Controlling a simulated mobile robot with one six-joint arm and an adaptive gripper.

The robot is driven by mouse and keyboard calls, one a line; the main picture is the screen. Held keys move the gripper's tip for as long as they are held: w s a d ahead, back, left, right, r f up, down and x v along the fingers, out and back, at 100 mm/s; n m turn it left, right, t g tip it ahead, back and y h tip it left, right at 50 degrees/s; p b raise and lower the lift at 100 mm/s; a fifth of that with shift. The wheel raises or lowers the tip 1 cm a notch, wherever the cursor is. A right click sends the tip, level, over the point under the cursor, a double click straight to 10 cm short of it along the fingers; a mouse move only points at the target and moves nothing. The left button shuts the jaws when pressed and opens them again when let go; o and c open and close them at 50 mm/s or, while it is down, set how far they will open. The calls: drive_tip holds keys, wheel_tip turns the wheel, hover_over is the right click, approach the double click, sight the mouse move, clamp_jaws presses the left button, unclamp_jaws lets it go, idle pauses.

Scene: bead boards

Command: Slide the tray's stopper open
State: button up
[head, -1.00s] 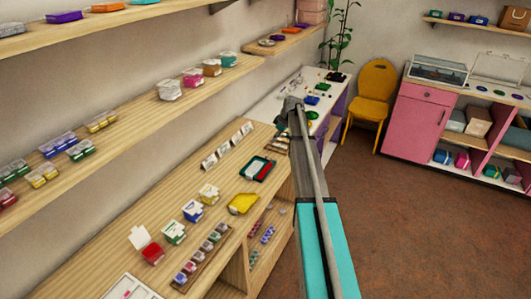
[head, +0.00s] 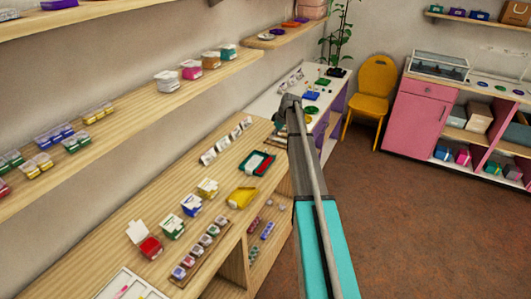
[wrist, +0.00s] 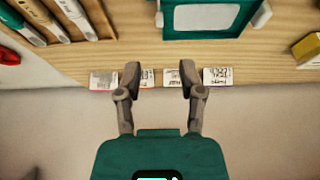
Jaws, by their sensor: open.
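A teal-framed tray (head: 257,163) with pale and red areas lies on the wooden counter in the head view. What seems to be the same tray shows cut off at the top of the wrist view (wrist: 172,22), with a pale panel and whitish knobs at its sides. I cannot make out which part is its stopper. My gripper (wrist: 160,72) is open and empty. In the wrist view its fingers stand apart over the row of small cards, below the tray in the picture and clear of it. In the head view my gripper (head: 290,101) is small and its fingers are unclear.
Small cards (wrist: 217,77) stand along the counter's wall edge. A wooden rack (wrist: 98,20) of marker-like items is at the wrist view's upper left. A yellow scoop-like item (head: 242,197) and several small boxes (head: 191,205) share the counter. Wall shelves (head: 130,120) hang above it.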

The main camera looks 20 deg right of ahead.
drive_tip(key=shift+b+x, duration=4.85)
drive_tip(key=shift+x, duration=0.75)
drive_tip(key=shift+w, duration=0.1)
clamp_jaws()
